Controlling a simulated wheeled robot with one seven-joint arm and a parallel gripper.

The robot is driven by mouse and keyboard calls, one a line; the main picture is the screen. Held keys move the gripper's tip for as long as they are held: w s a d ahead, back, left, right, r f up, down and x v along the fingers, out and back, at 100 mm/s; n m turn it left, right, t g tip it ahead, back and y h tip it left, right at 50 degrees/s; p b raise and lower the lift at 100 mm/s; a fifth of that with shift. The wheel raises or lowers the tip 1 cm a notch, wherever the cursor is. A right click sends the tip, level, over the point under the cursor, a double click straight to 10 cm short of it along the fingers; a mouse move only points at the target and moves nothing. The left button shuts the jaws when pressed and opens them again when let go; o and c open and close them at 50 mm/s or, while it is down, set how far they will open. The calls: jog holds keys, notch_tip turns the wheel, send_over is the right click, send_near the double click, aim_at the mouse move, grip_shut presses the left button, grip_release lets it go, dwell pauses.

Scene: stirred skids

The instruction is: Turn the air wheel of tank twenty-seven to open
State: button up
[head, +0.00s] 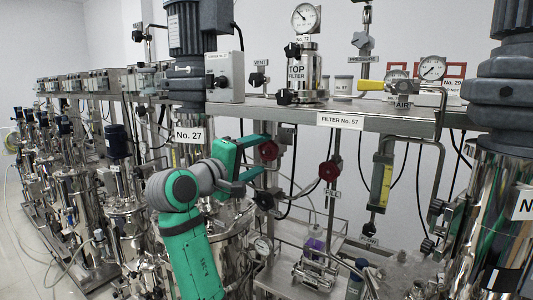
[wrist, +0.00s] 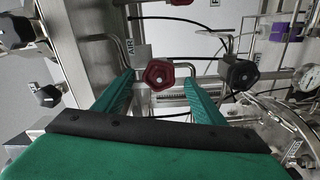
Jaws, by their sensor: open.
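Tank twenty-seven shows its label "No. 27" (head: 189,135) in the head view, just left of my gripper. A red hand wheel (head: 268,150) sits by the fingertips of my gripper (head: 262,157) in the head view. In the wrist view the same red wheel (wrist: 160,75) shows between the two green fingers of my gripper (wrist: 160,82), with space on both sides. A tag that seems to read "AIR" (wrist: 129,45) is beside it. My gripper is open and holds nothing. Whether the wheel lies fully between the fingertips in depth is hard to tell.
A black knob (wrist: 240,74) is close to the right finger in the wrist view, and another black knob (head: 264,200) is below in the head view. A second red wheel (head: 328,171) stands to the right. Pipes, cables and the steel shelf (head: 370,119) crowd the area.

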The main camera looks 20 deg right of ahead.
jog(key=shift+v, duration=2.75)
